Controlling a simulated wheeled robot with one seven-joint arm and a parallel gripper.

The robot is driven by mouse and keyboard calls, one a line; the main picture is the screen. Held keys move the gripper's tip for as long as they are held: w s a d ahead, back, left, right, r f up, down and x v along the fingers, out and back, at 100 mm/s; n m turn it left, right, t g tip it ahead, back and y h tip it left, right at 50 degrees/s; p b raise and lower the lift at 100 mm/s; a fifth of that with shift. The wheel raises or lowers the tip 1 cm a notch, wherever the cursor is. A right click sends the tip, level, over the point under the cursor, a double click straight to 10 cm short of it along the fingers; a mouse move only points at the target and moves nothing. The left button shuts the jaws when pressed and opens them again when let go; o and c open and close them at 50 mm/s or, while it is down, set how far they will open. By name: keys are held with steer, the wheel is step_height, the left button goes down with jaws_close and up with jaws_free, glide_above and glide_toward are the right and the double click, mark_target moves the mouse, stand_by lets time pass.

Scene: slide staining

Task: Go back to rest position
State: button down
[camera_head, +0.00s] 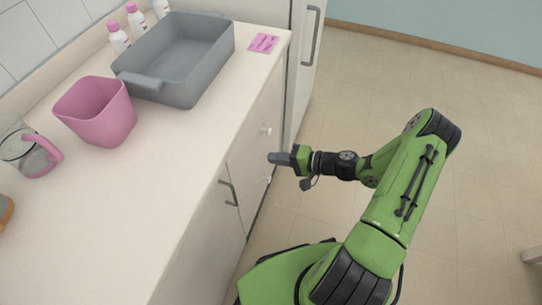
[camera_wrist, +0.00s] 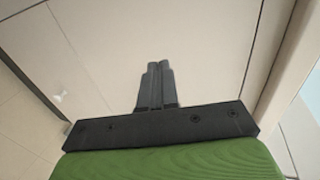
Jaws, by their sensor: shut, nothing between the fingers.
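My gripper (camera_head: 272,158) is at the end of my green arm, in front of the cabinet below the counter's edge. It points left toward the cabinet doors in the head view. In the wrist view my gripper (camera_wrist: 158,66) has its two dark fingers together, with nothing between them. Pale cabinet fronts fill the view behind the fingers.
On the counter (camera_head: 165,190) stand a grey basin (camera_head: 190,90), a pink container (camera_head: 97,112), a clear jug with a pink handle (camera_head: 48,150) and several white bottles (camera_head: 118,38). Pink slips (camera_head: 263,43) lie near its far end. The floor (camera_head: 480,150) at right is mostly clear.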

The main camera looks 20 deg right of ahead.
steer(key=v, duration=0.6)
steer(key=shift+p, duration=0.45)
steer(key=shift+s+d, duration=0.1)
steer(key=s+a+r+n+g+h+p, duration=0.2)
steer(key=s+r+n+h, duration=0.1)
steer(key=r, duration=0.5)
steer(key=s+a+r+n+g+h+p, duration=0.2)
steer(key=r+h+p, duration=0.1)
steer(key=r, duration=0.5)
steer(key=s+a+r+n+g+h+p, duration=0.1)
steer(key=s+r+n+g+h+p, duration=0.15)
steer(key=r, duration=0.55)
steer(key=s+r+t+h+p, duration=0.3)
steer(key=s+r+p, duration=0.1)
steer(key=s+r, duration=0.8)
step_height(320, 180, up, 2)
steer(key=shift+s+a+r+t, duration=0.1)
steer(key=shift+s+a+t, duration=0.1)
steer(key=shift+t, duration=0.15)
